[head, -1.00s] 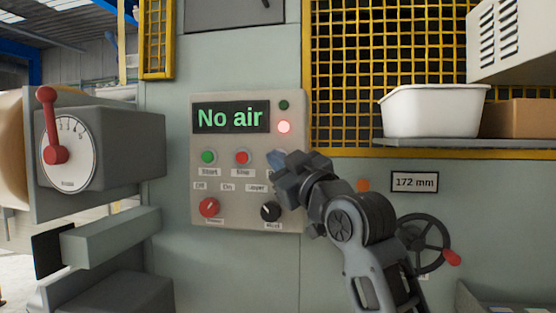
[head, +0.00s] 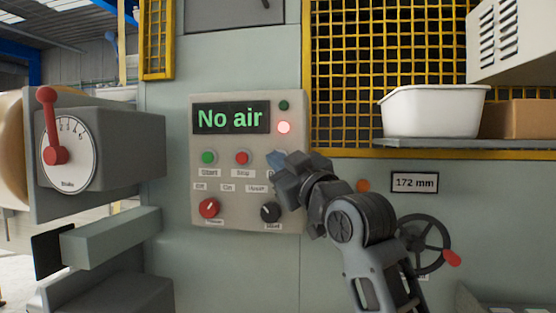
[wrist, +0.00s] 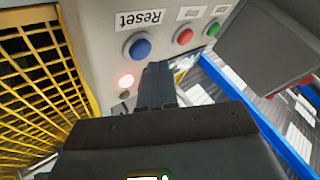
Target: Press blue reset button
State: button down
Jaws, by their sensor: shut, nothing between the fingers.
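The blue reset button (wrist: 139,46) shows in the wrist view on the grey control panel, beside a label reading "Reset" (wrist: 140,19).
The display (head: 231,117) reads "No air" and a red lamp (head: 284,127) is lit. A green button (head: 208,157), a red button (head: 242,157), a red knob (head: 209,208) and a black knob (head: 270,212) surround the spot. A shelf with a white bin (head: 433,110) juts out at right.

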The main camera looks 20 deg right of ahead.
jog(key=shift+w, duration=0.1)
dwell(0.7)
jog(key=shift+w+d, duration=0.25)
jog(key=shift+w+d, duration=0.25)
jog(key=shift+w, duration=0.1)
dwell(0.9)
jog(key=shift+s+a, duration=0.1)
dwell(0.4)
jog(key=shift+s+a, duration=0.4)
jog(key=shift+s, duration=0.2)
jog(key=s+a, duration=0.1)
jog(key=s, duration=0.1)
jog(key=s+a+p, duration=0.1)
jog(key=s+a, duration=0.1)
dwell(0.4)
dwell(0.6)
